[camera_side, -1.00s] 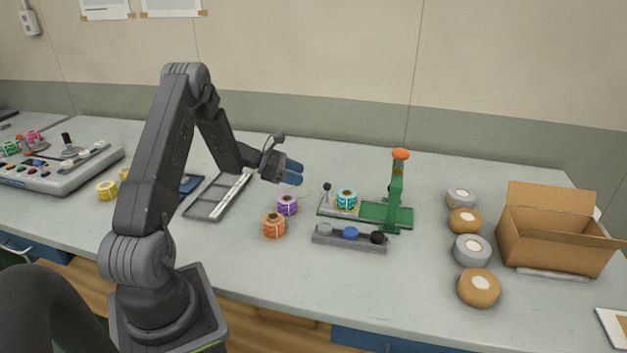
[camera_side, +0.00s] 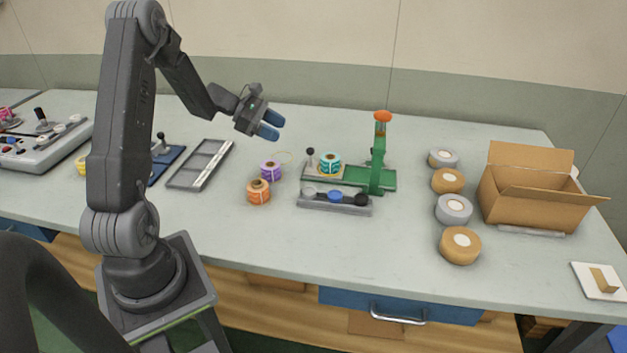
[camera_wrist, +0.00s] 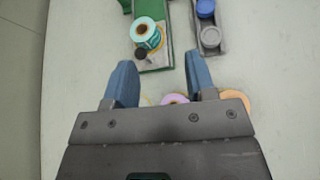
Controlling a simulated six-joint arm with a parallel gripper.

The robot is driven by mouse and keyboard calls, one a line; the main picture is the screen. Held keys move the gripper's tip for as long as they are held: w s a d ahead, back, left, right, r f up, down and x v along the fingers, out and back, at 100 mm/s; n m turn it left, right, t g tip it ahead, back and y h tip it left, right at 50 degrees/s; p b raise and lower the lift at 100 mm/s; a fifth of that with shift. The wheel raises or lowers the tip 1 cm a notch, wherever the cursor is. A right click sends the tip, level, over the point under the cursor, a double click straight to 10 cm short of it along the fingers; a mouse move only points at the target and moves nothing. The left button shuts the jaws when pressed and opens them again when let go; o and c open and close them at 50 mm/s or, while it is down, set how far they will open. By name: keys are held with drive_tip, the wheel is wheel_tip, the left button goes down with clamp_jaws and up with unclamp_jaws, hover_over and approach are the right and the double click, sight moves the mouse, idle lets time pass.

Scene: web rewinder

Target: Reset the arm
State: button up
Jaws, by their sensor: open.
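My gripper (camera_side: 270,125) is open and empty, held above the bench left of the green rewinder (camera_side: 377,165). In the wrist view my gripper (camera_wrist: 160,80) shows its two blue fingers spread apart. A teal roll (camera_side: 329,163) sits on the rewinder's base; it also shows ahead of the fingers in the wrist view (camera_wrist: 146,33). A purple roll (camera_side: 270,170) and an orange roll (camera_side: 258,191) stand on the bench below my gripper. In the wrist view they are partly hidden behind the gripper body.
A grey block with knobs (camera_side: 334,203) lies in front of the rewinder. Grey and tan tape rolls (camera_side: 453,209) stand in a row left of an open cardboard box (camera_side: 535,207). A grey tray (camera_side: 200,164) and a control panel (camera_side: 40,148) are at the left.

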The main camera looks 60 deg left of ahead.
drive_tip(key=s+d+r+m+g+y, duration=0.1)
drive_tip(key=s+d+r+m+g, duration=0.1)
drive_tip(key=d+r+m, duration=0.35)
drive_tip(key=s+d+r+m+g, duration=0.1)
drive_tip(key=d+r+m+g, duration=0.15)
drive_tip(key=d, duration=0.65)
drive_tip(key=s+d+r+m+g+y, duration=0.1)
drive_tip(key=s+d+r+m+g, duration=0.15)
drive_tip(key=d+m, duration=0.35)
drive_tip(key=s+d+r+m+t+y, duration=0.3)
drive_tip(key=s+d+m+y, duration=0.3)
drive_tip(key=s+d+m, duration=0.3)
drive_tip(key=s+m, duration=0.3)
drive_tip(key=s, duration=0.1)
drive_tip(key=shift+s+r, duration=0.25)
drive_tip(key=shift+r, duration=0.05)
